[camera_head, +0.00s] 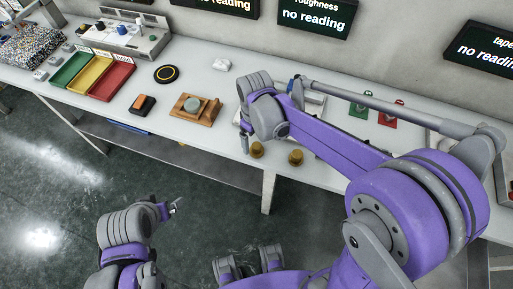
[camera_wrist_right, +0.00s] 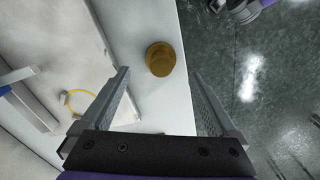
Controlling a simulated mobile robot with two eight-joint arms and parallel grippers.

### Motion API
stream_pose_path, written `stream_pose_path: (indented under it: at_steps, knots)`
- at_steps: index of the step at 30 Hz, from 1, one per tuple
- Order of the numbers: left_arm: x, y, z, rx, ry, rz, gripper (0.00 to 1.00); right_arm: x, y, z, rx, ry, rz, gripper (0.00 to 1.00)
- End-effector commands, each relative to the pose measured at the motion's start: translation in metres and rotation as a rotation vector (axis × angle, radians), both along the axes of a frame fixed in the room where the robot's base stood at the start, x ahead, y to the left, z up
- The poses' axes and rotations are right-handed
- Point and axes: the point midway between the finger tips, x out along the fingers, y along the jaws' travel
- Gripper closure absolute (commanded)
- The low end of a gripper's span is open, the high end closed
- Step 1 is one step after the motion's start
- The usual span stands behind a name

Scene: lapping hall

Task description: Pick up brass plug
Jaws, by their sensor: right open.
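Two brass plugs stand near the front edge of the white bench in the head view: one brass plug (camera_head: 257,149) close to my right gripper and another brass plug (camera_head: 295,157) to its right. My right gripper (camera_head: 245,143) points down just left of the nearer plug and is partly hidden by its own arm. In the right wrist view, its open fingers (camera_wrist_right: 162,82) frame a round brass plug (camera_wrist_right: 160,59) on the bench, with nothing held. My left gripper (camera_head: 174,207) is low over the floor, away from the bench; its jaw opening is too small to judge.
The bench (camera_head: 225,88) also holds a wooden fixture (camera_head: 196,120), an orange-and-black block (camera_head: 142,105), a black disc (camera_head: 166,74), and green, yellow and red trays (camera_head: 110,82). Green and red plates stand behind my right arm. The bench edge is close to the plugs, with open floor beyond.

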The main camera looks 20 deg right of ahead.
Motion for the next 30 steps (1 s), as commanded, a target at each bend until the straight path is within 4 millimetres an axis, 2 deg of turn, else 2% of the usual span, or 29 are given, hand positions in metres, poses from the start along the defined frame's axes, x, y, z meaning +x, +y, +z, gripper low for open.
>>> stream_pose_path:
  at_steps: [6, 9, 17, 20, 30]
  knots:
    - [0.0, 0.0, -0.001, 0.0, 0.001, 0.0, 0.0, -0.006, -0.003, -0.033, 0.0, 0.0, 0.0, 0.06]
    - [-0.001, 0.0, -0.002, 0.0, 0.001, 0.0, 0.0, -0.006, -0.003, -0.043, 0.0, 0.0, 0.0, 0.06]
    - [-0.001, 0.0, -0.002, 0.0, 0.001, 0.0, 0.0, -0.006, -0.003, -0.046, 0.0, 0.0, -0.001, 0.06]
    - [-0.001, 0.0, -0.002, 0.0, 0.001, 0.0, 0.0, -0.006, -0.003, -0.046, 0.0, 0.0, -0.001, 0.2]
    - [-0.001, 0.0, -0.002, 0.0, 0.001, 0.0, 0.0, -0.006, -0.003, -0.046, 0.001, -0.001, -0.001, 0.81]
